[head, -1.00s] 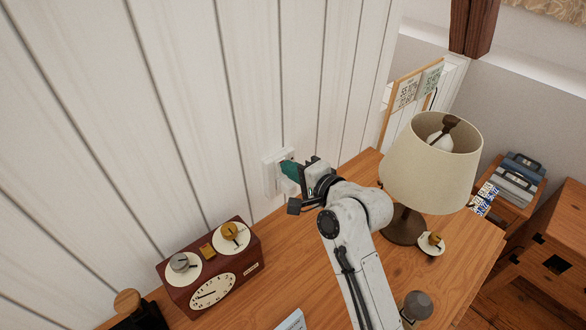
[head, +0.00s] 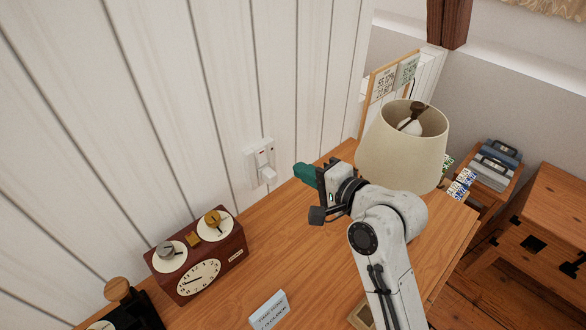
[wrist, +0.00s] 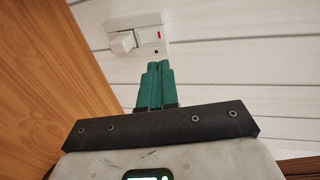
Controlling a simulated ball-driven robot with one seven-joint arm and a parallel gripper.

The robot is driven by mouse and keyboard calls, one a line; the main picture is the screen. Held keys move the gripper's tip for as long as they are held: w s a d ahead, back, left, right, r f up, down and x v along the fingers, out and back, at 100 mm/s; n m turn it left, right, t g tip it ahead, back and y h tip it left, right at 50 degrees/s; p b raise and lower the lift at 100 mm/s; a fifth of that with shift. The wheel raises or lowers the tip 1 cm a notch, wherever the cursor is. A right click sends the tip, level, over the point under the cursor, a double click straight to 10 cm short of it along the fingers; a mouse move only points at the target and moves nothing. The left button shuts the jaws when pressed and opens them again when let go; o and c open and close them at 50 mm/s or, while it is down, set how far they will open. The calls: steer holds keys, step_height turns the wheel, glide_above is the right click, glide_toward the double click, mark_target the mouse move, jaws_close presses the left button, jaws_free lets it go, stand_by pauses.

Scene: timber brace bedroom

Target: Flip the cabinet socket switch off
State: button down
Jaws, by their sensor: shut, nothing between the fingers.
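The white cabinet socket plate (head: 260,163) is fixed to the white panelled wall just above the wooden cabinet top. Its protruding switch rocker (head: 267,175) sticks out at the plate's lower part. In the wrist view the plate (wrist: 152,31) is at the top, with the rocker (wrist: 123,42) on its left side and a small red mark on its right. My gripper (head: 306,174), with teal fingers, is to the right of the plate in the head view and apart from it. In the wrist view the fingers (wrist: 157,68) are together, empty, pointing at the plate.
A dark red clock box (head: 197,262) is at left, and a small pale sign (head: 269,310) is at front. The wall around the plate is clear.

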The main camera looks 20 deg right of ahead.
steer(key=shift+v, duration=0.95)
steer(key=shift+w+r, duration=0.1)
steer(key=shift+r, duration=0.05)
